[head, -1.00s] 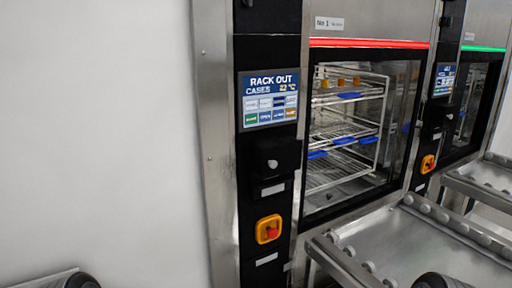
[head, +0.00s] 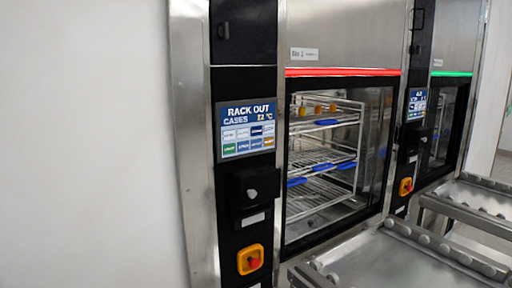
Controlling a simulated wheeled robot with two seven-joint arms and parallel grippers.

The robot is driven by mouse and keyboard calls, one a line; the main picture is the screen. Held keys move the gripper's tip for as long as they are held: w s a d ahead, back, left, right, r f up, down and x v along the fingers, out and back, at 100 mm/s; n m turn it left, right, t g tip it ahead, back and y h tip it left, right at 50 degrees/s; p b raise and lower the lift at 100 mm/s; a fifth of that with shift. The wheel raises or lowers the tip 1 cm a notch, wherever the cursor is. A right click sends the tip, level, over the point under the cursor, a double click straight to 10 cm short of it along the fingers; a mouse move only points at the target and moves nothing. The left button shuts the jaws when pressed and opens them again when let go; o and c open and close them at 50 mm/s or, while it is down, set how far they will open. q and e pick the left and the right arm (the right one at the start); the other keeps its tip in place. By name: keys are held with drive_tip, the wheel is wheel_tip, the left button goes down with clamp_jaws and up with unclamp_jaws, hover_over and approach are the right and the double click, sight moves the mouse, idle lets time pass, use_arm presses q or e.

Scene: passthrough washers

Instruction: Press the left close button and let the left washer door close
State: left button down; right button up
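The left washer (head: 345,38) stands in the middle, with a red light strip (head: 343,72) above its black-framed opening. Its control panel (head: 248,131) reads "RACK OUT" and "CASES" over two rows of small buttons, including white, green and blue ones. The button labels are too small to read, so I cannot tell which one is close. Inside the chamber a wire rack (head: 322,160) holds blue and orange items. I cannot tell whether the door's glass covers the opening. Neither of my grippers is in view.
Below the panel are a black box with a round knob (head: 251,193) and a yellow-and-red emergency stop (head: 250,260). A roller table (head: 385,262) stands before the left washer. A second washer with a green strip (head: 452,74) is at right. A bare white wall fills the left.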

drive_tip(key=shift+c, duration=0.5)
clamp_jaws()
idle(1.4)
